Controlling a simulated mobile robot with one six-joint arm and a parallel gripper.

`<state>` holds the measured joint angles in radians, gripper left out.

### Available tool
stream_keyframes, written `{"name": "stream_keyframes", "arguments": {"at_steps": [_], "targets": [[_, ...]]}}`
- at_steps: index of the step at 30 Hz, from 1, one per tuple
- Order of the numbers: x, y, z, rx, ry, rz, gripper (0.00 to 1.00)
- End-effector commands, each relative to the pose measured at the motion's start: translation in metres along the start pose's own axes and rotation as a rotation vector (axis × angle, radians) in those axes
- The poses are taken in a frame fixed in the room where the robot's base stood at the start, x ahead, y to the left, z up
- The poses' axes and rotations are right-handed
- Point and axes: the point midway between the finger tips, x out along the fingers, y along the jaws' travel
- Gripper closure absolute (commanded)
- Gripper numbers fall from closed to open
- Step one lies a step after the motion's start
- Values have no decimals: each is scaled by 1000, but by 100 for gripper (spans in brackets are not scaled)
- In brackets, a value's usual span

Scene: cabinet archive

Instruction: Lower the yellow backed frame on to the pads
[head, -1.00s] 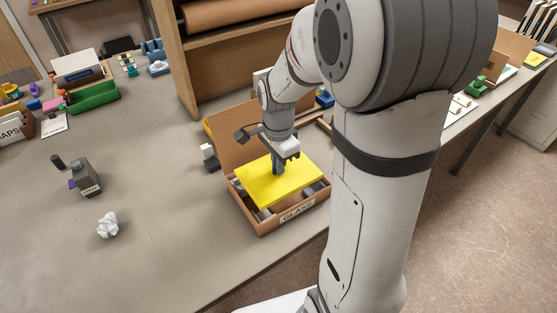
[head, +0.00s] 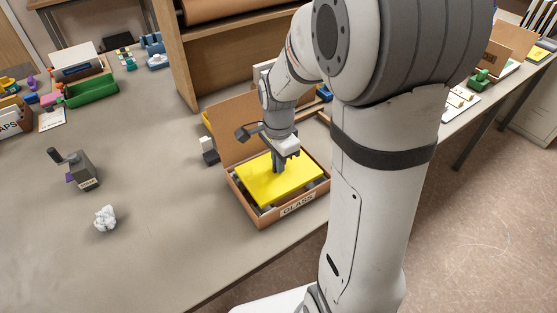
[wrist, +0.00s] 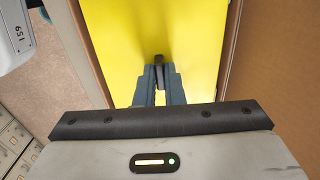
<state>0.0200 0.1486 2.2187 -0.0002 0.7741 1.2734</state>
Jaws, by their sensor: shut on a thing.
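My gripper (head: 279,168) points down at the middle of the frame. In the wrist view the jaws (wrist: 160,80) are closed on a small dark grip on the yellow back (wrist: 188,30).
The box's raised lid flap (head: 240,127) stands behind the frame. A small dark and white block (head: 209,152) is left of the box. A stamp-like tool (head: 78,170) and crumpled paper (head: 105,217) lie further left. A wooden shelf unit (head: 215,70) rises behind.

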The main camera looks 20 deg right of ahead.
Motion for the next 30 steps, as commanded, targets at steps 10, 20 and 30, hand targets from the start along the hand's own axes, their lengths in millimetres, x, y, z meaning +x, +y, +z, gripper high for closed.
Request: {"name": "stream_keyframes", "arguments": {"at_steps": [10,20,30], "targets": [[12,0,0,1,0,0,100],[22,0,-1,2,0,0,100],[32,0,0,2,0,-1,100]]}}
